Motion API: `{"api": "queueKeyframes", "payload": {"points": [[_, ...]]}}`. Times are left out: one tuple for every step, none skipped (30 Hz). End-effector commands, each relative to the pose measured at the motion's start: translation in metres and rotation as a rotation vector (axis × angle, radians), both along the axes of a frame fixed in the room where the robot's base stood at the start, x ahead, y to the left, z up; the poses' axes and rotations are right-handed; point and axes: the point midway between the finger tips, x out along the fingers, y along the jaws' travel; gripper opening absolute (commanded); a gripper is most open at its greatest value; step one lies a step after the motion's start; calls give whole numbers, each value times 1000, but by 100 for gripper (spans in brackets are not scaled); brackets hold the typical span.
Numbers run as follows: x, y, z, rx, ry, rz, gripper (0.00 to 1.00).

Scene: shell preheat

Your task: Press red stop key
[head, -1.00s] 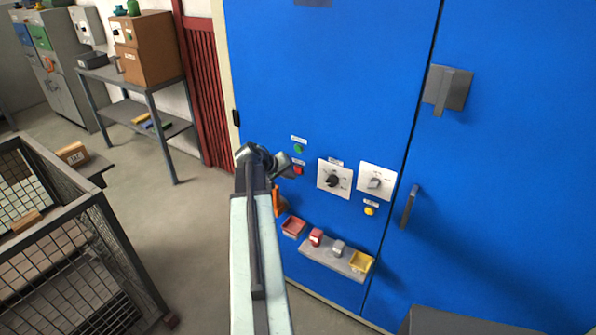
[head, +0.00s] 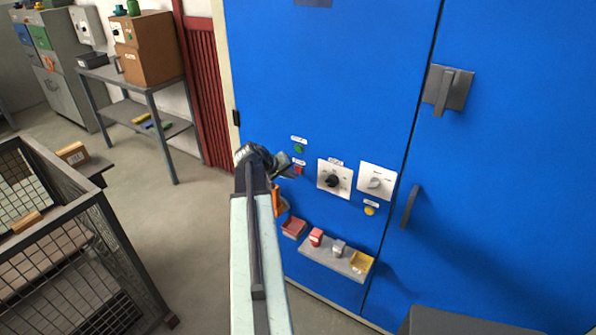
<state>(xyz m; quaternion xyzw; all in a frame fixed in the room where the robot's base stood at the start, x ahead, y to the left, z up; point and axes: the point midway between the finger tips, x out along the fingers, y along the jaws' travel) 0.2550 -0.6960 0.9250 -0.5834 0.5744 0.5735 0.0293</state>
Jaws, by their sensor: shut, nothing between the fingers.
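The red stop key (head: 299,170) is a small red button on the blue cabinet door (head: 330,80), under a small white label. A green key (head: 299,149) sits just above it, with its own label. My gripper (head: 288,170) is shut and empty, at the left edge of the red key in the picture. It covers a little of the key's left side. I cannot tell whether the fingertips touch the key or stop short of it.
Two white dial plates, a left dial (head: 334,179) and a right dial (head: 376,181), and a yellow button (head: 369,211) are to the right. A small shelf (head: 325,256) with red and yellow trays juts out below. A wire cage (head: 75,240) stands at the left.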

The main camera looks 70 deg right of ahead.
Motion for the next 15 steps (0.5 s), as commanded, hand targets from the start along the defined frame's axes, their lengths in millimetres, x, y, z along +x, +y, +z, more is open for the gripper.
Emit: {"api": "queueKeyframes", "payload": {"points": [[0, -1, 0, 0, 0, 0, 0], [0, -2, 0, 0, 0, 0, 0], [0, -3, 0, 0, 0, 0, 0], [-1, -5, 0, 0, 0, 0, 0], [-1, -6, 0, 0, 0, 0, 0], [-1, -7, 0, 0, -1, -1, 0], [-1, -8, 0, 0, -1, -1, 0], [-1, -8, 0, 0, 0, 0, 0], [-1, -8, 0, 0, 0, 0, 0], [-1, -8, 0, 0, 0, 0, 0], [-1, -8, 0, 0, 0, 0, 0], [-1, -8, 0, 0, 0, 0, 0], [-1, -8, 0, 0, 0, 0, 0], [-1, -8, 0, 0, 0, 0, 0], [-1, -8, 0, 0, 0, 0, 0]]}}
